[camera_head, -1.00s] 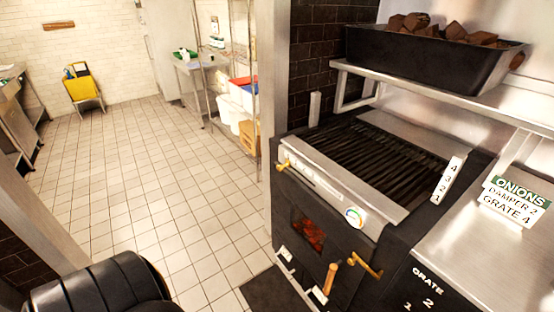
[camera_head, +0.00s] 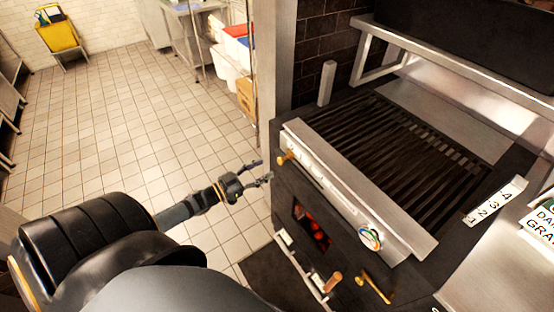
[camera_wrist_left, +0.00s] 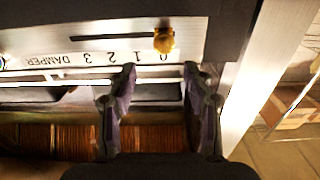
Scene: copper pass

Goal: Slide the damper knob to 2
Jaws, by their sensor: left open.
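The brass damper knob (camera_head: 284,159) sits at the left end of the slot on the steel front panel (camera_head: 330,190) of the grill. In the left wrist view, the knob (camera_wrist_left: 164,40) is at the 0 end of the damper scale (camera_wrist_left: 112,57), which appears upside down with 0, 1, 2 and 3. My left gripper (camera_head: 262,171) is open and empty, just left of the knob in the head view and apart from it. In the left wrist view its two fingertips (camera_wrist_left: 159,72) are spread below the knob. My right gripper is out of view.
Below the panel are the glowing firebox window (camera_head: 312,228), a wooden-tipped handle (camera_head: 332,282) and a brass handle (camera_head: 375,287). A round gauge (camera_head: 370,238) is at the panel's right. The tiled floor (camera_head: 110,130) at left is clear.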

